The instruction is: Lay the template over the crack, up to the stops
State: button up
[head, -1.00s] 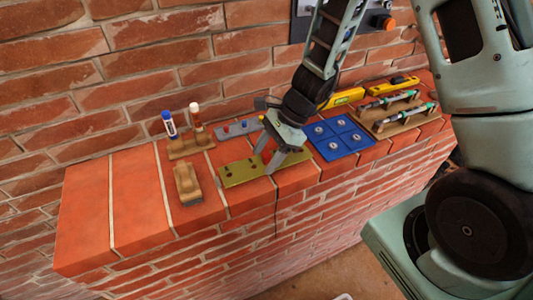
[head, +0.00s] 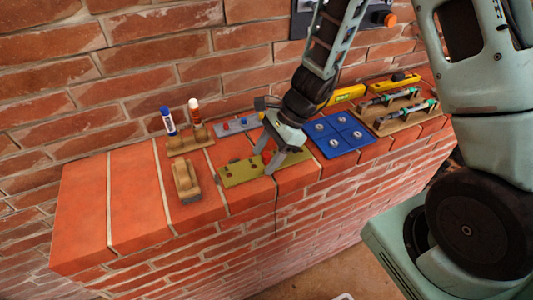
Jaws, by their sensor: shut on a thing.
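The template, a flat olive-yellow plate with small holes (head: 240,172), lies on or just above the brick ledge at the middle of the head view. My gripper (head: 269,166) comes down over its right part and is shut on it. The fingers hide some of the plate. A dark crack line (head: 276,192) runs down the wall's front face below the plate's right part. Its course under the plate is hidden. I cannot make out the stops for certain.
A blue tray (head: 338,135) is close on the right, with a rack of tools (head: 402,110) and yellow levels (head: 345,94) beyond. A wooden block (head: 186,181) and marker holder (head: 188,141) stand left. The ledge's left end is clear.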

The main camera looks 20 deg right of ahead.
jog(key=o, duration=1.3)
jog(key=shift+o, duration=0.2)
jog(key=shift+r+p, duration=3.1)
jog(key=shift+r, duration=0.45)
